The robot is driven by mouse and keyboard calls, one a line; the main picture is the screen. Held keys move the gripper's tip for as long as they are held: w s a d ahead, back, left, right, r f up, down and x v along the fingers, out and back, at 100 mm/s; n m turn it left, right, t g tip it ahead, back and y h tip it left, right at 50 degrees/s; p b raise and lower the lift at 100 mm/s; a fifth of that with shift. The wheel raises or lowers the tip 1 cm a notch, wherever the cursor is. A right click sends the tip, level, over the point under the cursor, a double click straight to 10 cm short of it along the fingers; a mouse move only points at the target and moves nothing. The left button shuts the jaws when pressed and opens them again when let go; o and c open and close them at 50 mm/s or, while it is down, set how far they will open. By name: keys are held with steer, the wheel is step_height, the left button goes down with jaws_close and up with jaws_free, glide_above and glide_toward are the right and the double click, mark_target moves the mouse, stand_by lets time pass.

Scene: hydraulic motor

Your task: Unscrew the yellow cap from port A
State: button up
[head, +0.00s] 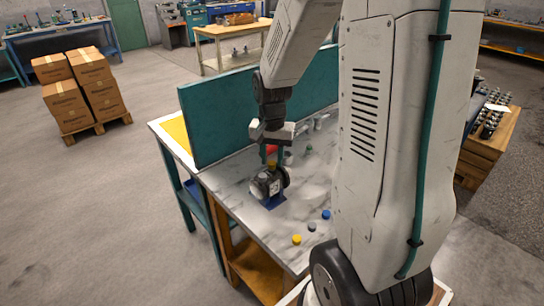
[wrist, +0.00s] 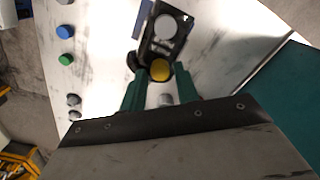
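The black motor (head: 266,185) sits on a blue mount (head: 273,202) on the marbled bench top. It also shows in the wrist view (wrist: 178,40), with a pale round face on it. A yellow cap (wrist: 160,70) sits at the motor's near end in the wrist view. My gripper (wrist: 161,74) has its two green fingers on either side of this cap, with a narrow gap apparent at each side. In the head view my gripper (head: 271,155) points down just above the motor. A red patch shows between the fingers there; I cannot tell what it is.
Small grey parts (head: 308,150) lie right of my gripper.

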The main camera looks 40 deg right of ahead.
steer(key=m, duration=0.4)
steer(key=shift+m, duration=0.4)
steer(key=m, duration=0.4)
jaws_close()
steer(key=n, duration=0.2)
steer(key=shift+n, duration=0.3)
